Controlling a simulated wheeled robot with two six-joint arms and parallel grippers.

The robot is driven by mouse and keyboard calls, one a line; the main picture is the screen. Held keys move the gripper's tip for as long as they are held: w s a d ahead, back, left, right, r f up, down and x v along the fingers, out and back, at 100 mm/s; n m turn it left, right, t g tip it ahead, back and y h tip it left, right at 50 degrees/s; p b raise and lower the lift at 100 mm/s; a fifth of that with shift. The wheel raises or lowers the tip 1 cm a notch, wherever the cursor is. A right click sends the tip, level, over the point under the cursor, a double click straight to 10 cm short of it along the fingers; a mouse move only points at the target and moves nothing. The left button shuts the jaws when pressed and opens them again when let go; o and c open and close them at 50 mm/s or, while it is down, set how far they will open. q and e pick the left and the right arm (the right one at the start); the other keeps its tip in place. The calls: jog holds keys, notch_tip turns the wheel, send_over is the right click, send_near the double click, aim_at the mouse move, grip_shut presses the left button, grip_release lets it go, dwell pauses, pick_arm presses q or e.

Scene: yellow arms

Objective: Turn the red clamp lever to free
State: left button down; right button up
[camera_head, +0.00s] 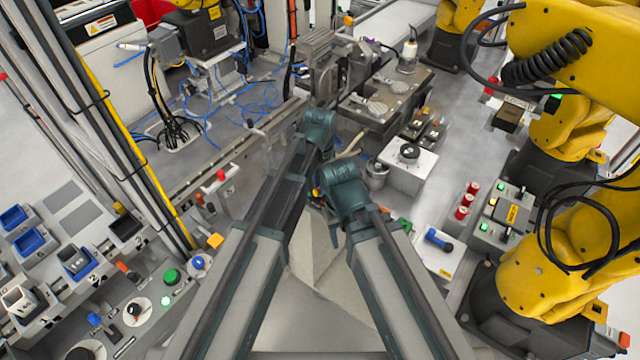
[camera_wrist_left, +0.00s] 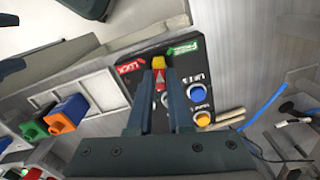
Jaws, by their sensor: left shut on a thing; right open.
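The clamp lever, red with a yellow end (camera_wrist_left: 159,62), shows on a dark panel (camera_wrist_left: 205,78) in the left wrist view. Its end lies between the red LOCK label (camera_wrist_left: 130,67) and the green FREE label (camera_wrist_left: 181,48). My left gripper (camera_wrist_left: 159,76) is shut on the lever, with one finger on each side of it. The fingers hide much of the lever and its pivot. In the head view my left gripper (camera_head: 318,130) and my right gripper (camera_head: 345,185) show mainly as dark wrists. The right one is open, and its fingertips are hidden.
On the panel, a blue button (camera_wrist_left: 200,91) and a yellow button (camera_wrist_left: 203,118) sit right of the fingers. Blue and orange blocks (camera_wrist_left: 66,113) stand left of it. Red-topped cylinders (camera_head: 467,200) and a yellow robot arm (camera_head: 560,225) stand at the right.

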pick_arm(q)
jog(key=m, duration=0.5)
jog(key=shift+m, duration=0.7)
jog(key=c, duration=0.8)
grip_release()
jog(key=shift+c, duration=0.2)
notch_tip(320, 180, up, 14)
jog(key=p, duration=1.4)
jog(key=shift+f, duration=0.1)
